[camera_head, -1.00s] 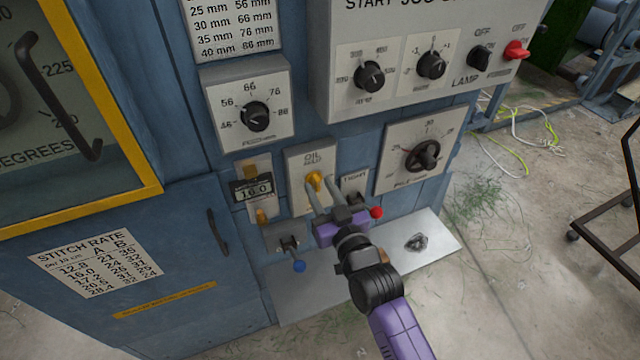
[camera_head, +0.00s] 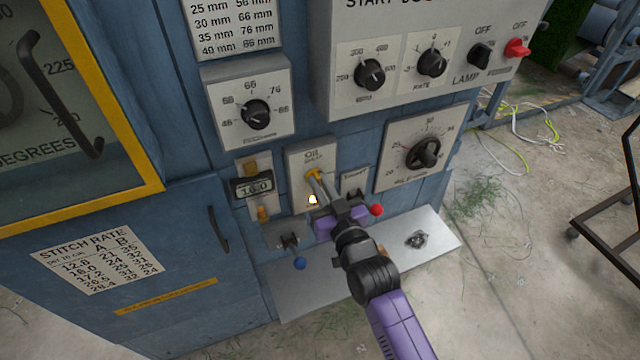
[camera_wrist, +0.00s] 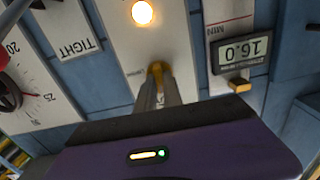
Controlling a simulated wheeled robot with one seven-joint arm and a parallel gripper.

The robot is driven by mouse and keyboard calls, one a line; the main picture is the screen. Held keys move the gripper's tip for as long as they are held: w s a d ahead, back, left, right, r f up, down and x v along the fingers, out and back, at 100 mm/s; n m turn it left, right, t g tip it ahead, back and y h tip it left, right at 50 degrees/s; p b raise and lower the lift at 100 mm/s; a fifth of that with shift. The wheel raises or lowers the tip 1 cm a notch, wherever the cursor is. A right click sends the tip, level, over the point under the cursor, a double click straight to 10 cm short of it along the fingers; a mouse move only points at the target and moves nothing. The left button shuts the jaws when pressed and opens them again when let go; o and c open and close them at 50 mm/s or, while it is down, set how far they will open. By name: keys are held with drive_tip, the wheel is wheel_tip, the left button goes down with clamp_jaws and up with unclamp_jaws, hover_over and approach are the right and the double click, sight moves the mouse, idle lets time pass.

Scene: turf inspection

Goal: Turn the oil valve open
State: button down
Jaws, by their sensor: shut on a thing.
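The yellow oil valve (camera_head: 315,174) sits on a pale upright plate marked OIL (camera_head: 304,159) on the blue machine front. My gripper (camera_head: 319,182) reaches it from below right, and its two grey fingers are shut on the valve. In the wrist view the yellow valve (camera_wrist: 155,68) shows between the fingertips (camera_wrist: 157,82), which hide part of it. A small lamp (camera_head: 312,200) glows on the same plate, and it also shows bright in the wrist view (camera_wrist: 143,13).
A 16.0 display (camera_head: 253,187) with a yellow slider is close left. A TIGHT switch plate (camera_head: 355,180) and a red knob (camera_head: 376,210) are close right. A blue-ended lever (camera_head: 300,263) is below left. A metal shelf (camera_head: 440,235) juts out below.

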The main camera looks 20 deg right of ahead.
drive_tip(key=shift+m, duration=0.3)
drive_tip(key=m+p, duration=0.2)
drive_tip(key=m, duration=0.6)
drive_tip(key=shift+d+p, duration=0.15)
drive_tip(key=shift+p, duration=0.2)
drive_tip(key=m, duration=0.8)
drive_tip(key=shift+f+m+p, duration=0.25)
drive_tip(key=shift+m+p, duration=0.15)
drive_tip(key=shift+m, duration=0.3)
drive_tip(key=c, duration=1.5)
unclamp_jaws()
